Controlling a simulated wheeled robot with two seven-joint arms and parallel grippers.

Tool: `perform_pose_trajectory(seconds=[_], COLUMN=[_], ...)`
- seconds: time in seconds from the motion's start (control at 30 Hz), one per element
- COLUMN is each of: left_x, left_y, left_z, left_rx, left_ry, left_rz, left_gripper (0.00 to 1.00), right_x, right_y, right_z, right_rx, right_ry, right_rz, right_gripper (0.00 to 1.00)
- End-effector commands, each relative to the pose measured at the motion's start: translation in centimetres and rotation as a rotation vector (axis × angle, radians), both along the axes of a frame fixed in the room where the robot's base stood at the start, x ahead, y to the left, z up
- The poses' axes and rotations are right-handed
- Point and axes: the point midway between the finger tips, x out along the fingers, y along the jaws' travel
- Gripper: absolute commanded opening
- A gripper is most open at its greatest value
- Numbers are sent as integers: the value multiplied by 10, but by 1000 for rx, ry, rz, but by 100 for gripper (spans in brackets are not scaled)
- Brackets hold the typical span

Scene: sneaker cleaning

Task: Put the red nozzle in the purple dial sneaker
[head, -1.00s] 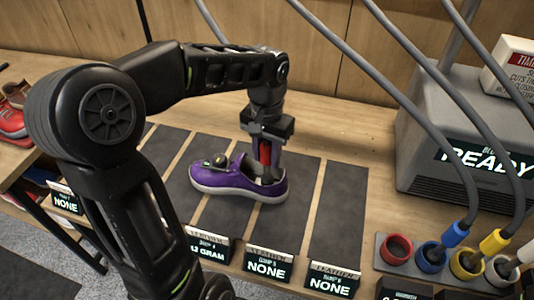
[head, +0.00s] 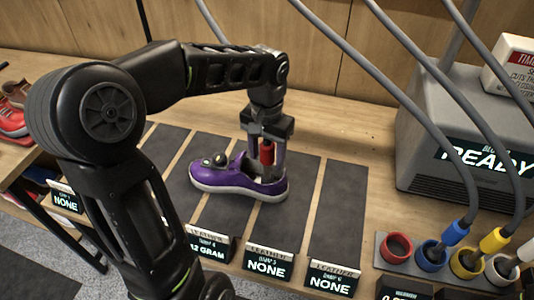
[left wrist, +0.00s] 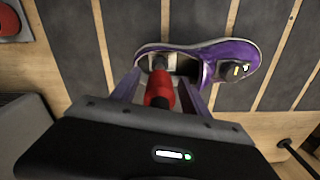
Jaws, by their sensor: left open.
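The purple dial sneaker (head: 225,182) lies on the dark mats in the head view, its toe to the left and its opening to the right. It also shows in the left wrist view (left wrist: 215,55). The red nozzle (head: 267,153) stands upright with its lower end in the sneaker's opening. It also shows in the left wrist view (left wrist: 159,92). My left gripper (head: 266,165) is open, with its fingers on either side of the nozzle and its tips at the sneaker's opening. My right gripper is not in view.
A grey blower box (head: 480,130) reading READY stands at the right. A holder with a red ring (head: 397,247) and blue and yellow nozzles (head: 494,241) is at the lower right, with hoses rising from them. Label stands line the front edge.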

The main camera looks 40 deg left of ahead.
Motion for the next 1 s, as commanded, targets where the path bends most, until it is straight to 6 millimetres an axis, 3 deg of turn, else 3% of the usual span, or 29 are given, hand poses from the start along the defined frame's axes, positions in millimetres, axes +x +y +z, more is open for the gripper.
perform_pose_trajectory(seconds=[0.53, 1.0], left_x=[1, 0], left_y=[0, 0], left_z=[72, 77], left_rx=[0, 0], left_ry=[-2, 0], left_rz=[0, 0], left_gripper=[54, 54], right_x=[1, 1], right_y=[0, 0], right_z=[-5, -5], right_rx=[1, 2], right_ry=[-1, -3], right_rz=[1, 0], right_gripper=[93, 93])
